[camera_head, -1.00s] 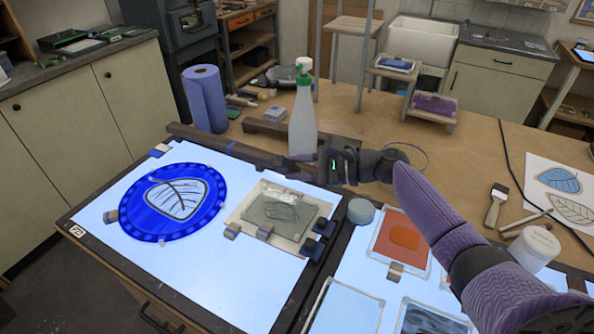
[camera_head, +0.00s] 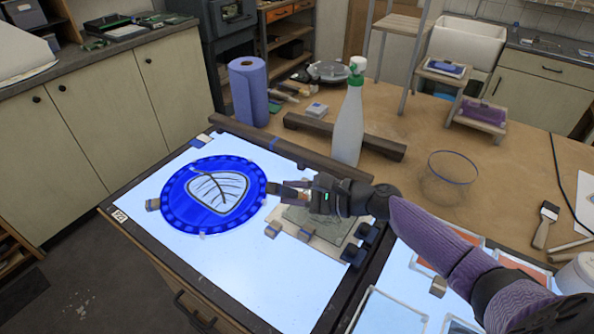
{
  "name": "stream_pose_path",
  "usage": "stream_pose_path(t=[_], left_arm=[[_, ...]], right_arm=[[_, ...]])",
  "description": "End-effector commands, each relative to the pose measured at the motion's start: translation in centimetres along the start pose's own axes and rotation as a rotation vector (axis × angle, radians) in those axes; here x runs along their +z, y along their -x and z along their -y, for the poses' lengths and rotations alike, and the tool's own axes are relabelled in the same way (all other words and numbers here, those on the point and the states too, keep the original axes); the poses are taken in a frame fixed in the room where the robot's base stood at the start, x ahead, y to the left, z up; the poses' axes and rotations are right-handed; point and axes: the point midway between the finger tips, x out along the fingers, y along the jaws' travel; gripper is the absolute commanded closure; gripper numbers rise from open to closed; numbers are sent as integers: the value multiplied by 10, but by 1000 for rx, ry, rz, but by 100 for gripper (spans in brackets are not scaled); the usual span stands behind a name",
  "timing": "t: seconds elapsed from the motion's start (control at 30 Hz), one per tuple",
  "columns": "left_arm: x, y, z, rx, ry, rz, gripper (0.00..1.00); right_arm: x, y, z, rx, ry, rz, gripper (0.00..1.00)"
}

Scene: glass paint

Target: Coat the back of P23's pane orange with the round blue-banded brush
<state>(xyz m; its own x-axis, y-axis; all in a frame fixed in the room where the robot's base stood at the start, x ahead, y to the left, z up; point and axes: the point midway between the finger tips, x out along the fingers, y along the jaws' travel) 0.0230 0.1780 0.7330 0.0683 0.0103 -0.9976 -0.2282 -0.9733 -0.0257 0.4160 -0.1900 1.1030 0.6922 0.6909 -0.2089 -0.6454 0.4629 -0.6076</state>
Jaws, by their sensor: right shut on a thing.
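My right gripper (camera_head: 289,188) reaches in from the right over the light table (camera_head: 230,270). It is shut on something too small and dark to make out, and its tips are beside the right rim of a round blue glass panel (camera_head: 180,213). The panel has a pale leaf with dark veins in its middle and lies flat on the lit surface. A greyish pane (camera_head: 322,222) on a pale backing lies partly under my right gripper. Orange panes (camera_head: 519,267) lie to the right, partly behind my arm. No label naming P23 is readable, and I cannot identify the round blue-banded brush. My left gripper is out of view.
A white bottle with a green neck (camera_head: 349,120) and a blue paper roll (camera_head: 247,92) stand behind the light table. A wooden bar (camera_head: 300,152) runs along its back edge. A clear bowl (camera_head: 449,178) and a flat brush (camera_head: 545,224) are at right.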

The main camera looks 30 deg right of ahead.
Motion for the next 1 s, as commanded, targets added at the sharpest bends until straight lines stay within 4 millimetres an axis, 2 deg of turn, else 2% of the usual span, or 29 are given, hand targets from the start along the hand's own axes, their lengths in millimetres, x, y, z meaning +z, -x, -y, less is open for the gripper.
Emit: stream_pose_path(t=[0.4, 0.5, 0.63, 1.0], left_arm=[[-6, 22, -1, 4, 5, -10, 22], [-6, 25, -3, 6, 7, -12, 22], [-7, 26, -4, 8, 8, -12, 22], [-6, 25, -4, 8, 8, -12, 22]], right_arm=[[0, 82, -28, 3, -2, -3, 100], [0, 97, -33, 3, -1, -1, 100], [-1, 106, -36, 2, 1, 0, 100], [-4, 104, -38, 2, 2, 0, 100]])
